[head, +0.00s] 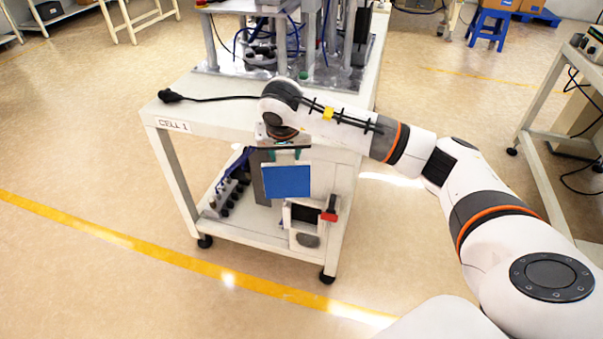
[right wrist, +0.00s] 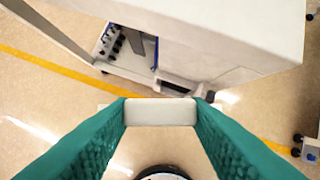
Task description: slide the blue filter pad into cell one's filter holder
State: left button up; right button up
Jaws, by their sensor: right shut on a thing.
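The blue filter pad (head: 287,181) has a pale frame and hangs upright in front of the cell one cart. My right gripper (head: 285,153) is shut on its top edge. In the right wrist view the pad's white edge (right wrist: 160,113) sits between the two green fingers. A white holder (head: 291,229) with a dark opening and a red lever (head: 329,214) is on the cart's front, just below the pad; it looks like the filter holder. The pad's lower edge appears close above it; I cannot tell whether they touch. My left gripper is not in view.
The cart (head: 219,117) bears the label CELL 1 and carries machinery on top. A black cable plug (head: 170,96) lies on its top. Dark knobs (head: 229,196) stand on the lower shelf at left. The floor in front is clear, with a yellow line (head: 140,245).

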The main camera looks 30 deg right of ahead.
pick_arm(q)
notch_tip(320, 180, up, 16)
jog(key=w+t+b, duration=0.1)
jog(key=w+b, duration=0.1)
jog(key=b, duration=0.8)
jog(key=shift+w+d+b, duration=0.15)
jog(key=shift+b, duration=0.15)
pick_arm(e)
jog(key=w+d+f+m+g+h, duration=0.1)
jog(key=w+d+f+m, duration=0.2)
jog(key=d+f, duration=0.5)
notch_tip(320, 180, down, 3)
jog(key=shift+w+f+m, duration=0.2)
jog(key=shift+m, duration=0.2)
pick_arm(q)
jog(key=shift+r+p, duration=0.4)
pick_arm(e)
jog(key=shift+r, duration=0.15)
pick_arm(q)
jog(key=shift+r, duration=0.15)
pick_arm(e)
jog(key=shift+f, duration=0.4)
